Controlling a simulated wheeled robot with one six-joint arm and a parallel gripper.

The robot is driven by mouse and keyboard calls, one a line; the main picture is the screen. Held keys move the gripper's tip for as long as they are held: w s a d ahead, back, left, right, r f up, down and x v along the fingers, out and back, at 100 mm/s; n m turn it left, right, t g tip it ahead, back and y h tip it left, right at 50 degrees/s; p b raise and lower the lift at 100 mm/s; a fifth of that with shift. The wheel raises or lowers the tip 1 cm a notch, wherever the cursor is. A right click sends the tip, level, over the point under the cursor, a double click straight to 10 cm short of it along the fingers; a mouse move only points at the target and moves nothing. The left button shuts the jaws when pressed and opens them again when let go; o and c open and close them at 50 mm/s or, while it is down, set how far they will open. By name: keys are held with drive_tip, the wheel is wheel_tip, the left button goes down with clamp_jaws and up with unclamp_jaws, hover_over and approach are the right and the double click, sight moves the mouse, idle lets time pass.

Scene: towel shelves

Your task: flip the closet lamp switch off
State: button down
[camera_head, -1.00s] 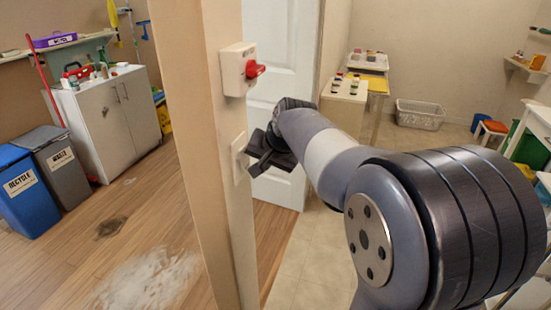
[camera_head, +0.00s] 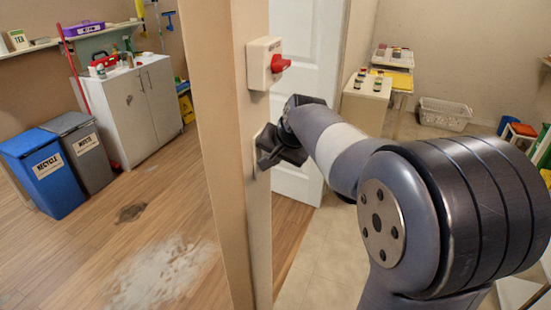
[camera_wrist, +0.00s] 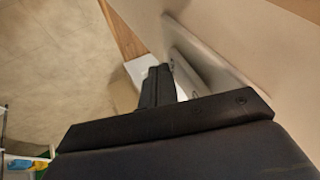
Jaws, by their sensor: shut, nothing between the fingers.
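A white switch plate (camera_head: 259,168) sits on the narrow face of the wall end, mostly hidden behind my gripper (camera_head: 268,152). The wrist view shows the plate (camera_wrist: 200,62) edge-on, just right of the fingers. My gripper (camera_wrist: 158,78) is shut and empty, with its fingertips at the plate. I cannot tell whether they touch it. The rocker and its position are hidden or too unclear to read. Higher on the same wall end is a white box (camera_head: 257,62) with a red knob (camera_head: 280,64). Its label is too small to read.
The wall end (camera_head: 228,210) stands close on the left of my arm. A white door (camera_head: 300,60) is behind the gripper. Blue and grey bins (camera_head: 45,175) and a white cabinet (camera_head: 140,108) stand far left. Tiled floor lies open to the right.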

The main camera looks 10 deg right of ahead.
drive_tip(key=shift+r+p, duration=0.6)
drive_tip(key=shift+r, duration=0.25)
drive_tip(key=v, duration=1)
drive_tip(key=shift+s+r+b, duration=0.25)
drive_tip(key=shift+b, duration=0.05)
drive_tip(key=shift+d+f, duration=0.1)
